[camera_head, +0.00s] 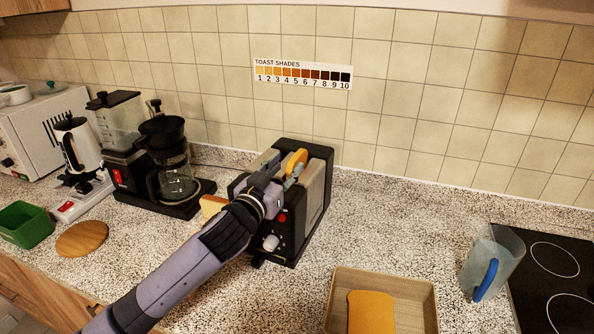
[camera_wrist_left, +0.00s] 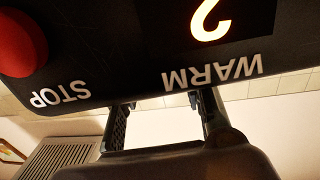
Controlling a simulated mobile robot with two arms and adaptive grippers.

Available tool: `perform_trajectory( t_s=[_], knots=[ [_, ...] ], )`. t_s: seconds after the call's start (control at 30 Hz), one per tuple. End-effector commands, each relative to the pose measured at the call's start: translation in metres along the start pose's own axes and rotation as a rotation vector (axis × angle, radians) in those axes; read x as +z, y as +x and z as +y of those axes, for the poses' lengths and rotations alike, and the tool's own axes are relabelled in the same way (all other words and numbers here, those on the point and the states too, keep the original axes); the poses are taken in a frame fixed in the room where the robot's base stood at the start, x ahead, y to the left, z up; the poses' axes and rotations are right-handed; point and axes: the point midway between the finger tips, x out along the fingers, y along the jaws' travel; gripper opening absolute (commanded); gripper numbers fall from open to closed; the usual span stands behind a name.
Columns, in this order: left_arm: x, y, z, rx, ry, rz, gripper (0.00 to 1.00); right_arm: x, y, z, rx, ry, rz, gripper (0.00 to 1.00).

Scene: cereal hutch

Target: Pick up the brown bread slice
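The toaster (camera_head: 314,195) is black and grey and stands on the counter near the wall. A golden-brown bread slice (camera_head: 297,159) shows at its top, beside my gripper fingers. My left gripper (camera_head: 281,171) is over the toaster top with its fingers apart. In the left wrist view the two fingers (camera_wrist_left: 163,120) show with a gap between them, partly hidden by the toaster's front panel (camera_wrist_left: 140,45); I see no bread between them there. Another bread slice (camera_head: 212,205) is left of the toaster, partly hidden by my arm. A third, orange-brown slice (camera_head: 371,312) lies in a tray (camera_head: 427,303).
A coffee maker (camera_head: 170,165) stands left of the toaster. A round wooden board (camera_head: 82,238) and green bin (camera_head: 26,224) are at far left. A clear jug with blue handle (camera_head: 492,262) stands beside the black hob (camera_head: 550,265). A toast shade chart (camera_head: 302,74) hangs on the wall.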

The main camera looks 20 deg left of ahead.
Motion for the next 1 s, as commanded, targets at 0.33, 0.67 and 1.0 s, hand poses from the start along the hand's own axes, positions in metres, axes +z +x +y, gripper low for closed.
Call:
perform_trajectory(
  t_s=[0.33,0.67,1.0],
  knots=[
    [0.001,0.029,0.000,0.001,0.000,0.000,0.38,0.007,-0.010,-0.001,-0.001,0.001,-0.012,0.37],
    [0.001,0.028,0.000,0.000,0.000,0.000,0.26,0.007,-0.010,-0.001,-0.001,0.001,-0.012,0.37],
    [0.001,0.028,0.000,0.000,0.000,0.000,0.04,0.007,-0.010,-0.001,-0.001,0.001,-0.012,0.37]
  ],
)
